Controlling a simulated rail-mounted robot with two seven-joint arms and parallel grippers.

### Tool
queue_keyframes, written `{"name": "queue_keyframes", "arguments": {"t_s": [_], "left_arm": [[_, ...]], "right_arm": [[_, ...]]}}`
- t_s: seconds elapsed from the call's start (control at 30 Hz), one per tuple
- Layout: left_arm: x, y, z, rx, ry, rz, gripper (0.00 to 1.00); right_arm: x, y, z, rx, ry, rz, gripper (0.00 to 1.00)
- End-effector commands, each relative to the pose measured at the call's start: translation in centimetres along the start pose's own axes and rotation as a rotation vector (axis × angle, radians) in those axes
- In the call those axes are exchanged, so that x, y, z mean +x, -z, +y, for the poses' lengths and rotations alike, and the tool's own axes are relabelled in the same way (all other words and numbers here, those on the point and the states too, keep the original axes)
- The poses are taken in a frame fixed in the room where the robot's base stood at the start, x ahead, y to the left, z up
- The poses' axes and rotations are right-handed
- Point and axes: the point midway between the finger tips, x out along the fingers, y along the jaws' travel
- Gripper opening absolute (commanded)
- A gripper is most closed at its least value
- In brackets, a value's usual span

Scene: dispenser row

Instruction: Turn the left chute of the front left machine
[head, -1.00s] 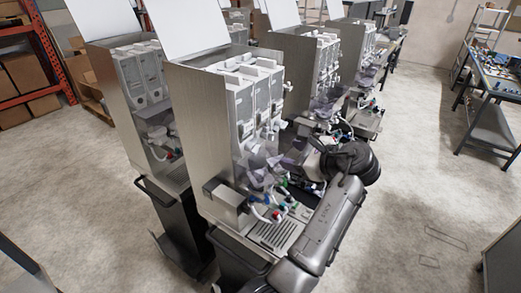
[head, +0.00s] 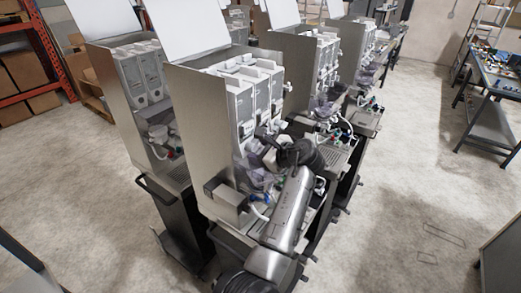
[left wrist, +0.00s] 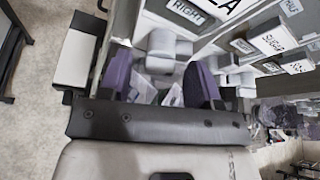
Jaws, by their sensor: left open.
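The nearest dispenser machine (head: 210,125) stands in the middle of the head view, with upright white canisters (head: 262,95) in its open front. My left gripper (head: 261,165) is close against that front, below the canisters. In the left wrist view its two purple fingers (left wrist: 160,85) are open and apart. A pale grey chute (left wrist: 162,45) lies just beyond and between the fingertips in that view, near a plate (left wrist: 187,10) reading RIGHT. I cannot tell whether the fingers touch it. My arm hides much of the machine's lower front in the head view. My right gripper is not in view.
Another machine (head: 130,100) stands close on the left, and more (head: 300,65) stand behind to the right. A grey box (head: 228,202) juts from the nearest machine's lower front. A workbench (head: 490,95) stands far right.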

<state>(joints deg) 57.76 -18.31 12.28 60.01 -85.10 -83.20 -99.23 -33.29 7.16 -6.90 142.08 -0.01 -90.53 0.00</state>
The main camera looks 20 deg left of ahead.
Motion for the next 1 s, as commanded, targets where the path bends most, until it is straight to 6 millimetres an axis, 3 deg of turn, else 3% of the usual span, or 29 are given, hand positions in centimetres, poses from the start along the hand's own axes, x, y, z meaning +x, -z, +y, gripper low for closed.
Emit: {"name": "queue_keyframes", "arguments": {"t_s": [0.23,0.73,0.87,1.0], "left_arm": [[0.0,0.0,0.0,0.000,0.000,0.000,0.56],[0.0,0.0,0.0,-0.001,0.000,0.000,0.09],[0.0,-0.2,0.0,-0.026,0.010,-0.002,0.08],[-0.1,-0.4,0.1,-0.161,0.067,-0.004,0.08]], "right_arm": [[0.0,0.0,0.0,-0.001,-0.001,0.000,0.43],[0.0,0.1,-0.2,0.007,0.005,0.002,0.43],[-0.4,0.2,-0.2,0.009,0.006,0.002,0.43],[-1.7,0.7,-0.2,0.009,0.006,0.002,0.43]]}}
